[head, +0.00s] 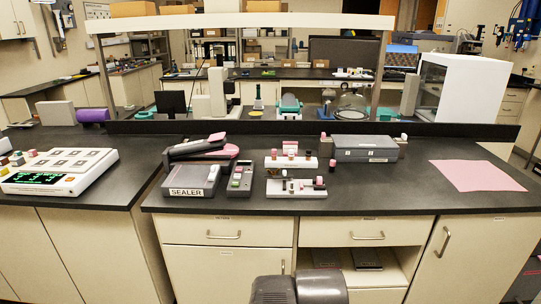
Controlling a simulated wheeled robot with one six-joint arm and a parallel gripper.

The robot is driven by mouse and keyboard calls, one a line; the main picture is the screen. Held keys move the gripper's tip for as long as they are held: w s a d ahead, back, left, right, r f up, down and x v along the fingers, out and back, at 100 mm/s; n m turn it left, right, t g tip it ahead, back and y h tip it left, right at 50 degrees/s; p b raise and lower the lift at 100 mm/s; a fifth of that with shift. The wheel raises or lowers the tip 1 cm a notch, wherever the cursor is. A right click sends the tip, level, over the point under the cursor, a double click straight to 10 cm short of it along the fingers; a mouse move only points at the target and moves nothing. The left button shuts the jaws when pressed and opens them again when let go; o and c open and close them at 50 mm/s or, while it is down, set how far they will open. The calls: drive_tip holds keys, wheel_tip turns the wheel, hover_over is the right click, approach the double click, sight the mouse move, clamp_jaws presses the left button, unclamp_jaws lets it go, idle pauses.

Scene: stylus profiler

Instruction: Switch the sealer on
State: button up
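The sealer (194,178) is a dark grey device labelled SEALER on its front. It stands near the front edge of the black bench, left of centre. A raised arm with a pink part (205,147) runs over its back. Right beside it stands a narrow dark box (240,178) with small green and pink parts on top; I cannot tell whether it belongs to the sealer. No switch position can be read at this size. My gripper is not in view; only a grey rounded part of mine shows at the bottom centre.
A white multi-pad device (60,170) with a green display is on the left bench. White racks (291,162) with small pieces and a grey case (364,148) stand right of the sealer. A pink sheet (477,175) lies far right. A shelf (240,20) spans above.

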drive_tip(key=shift+w, duration=0.1)
idle(0.3)
clamp_jaws()
idle(1.6)
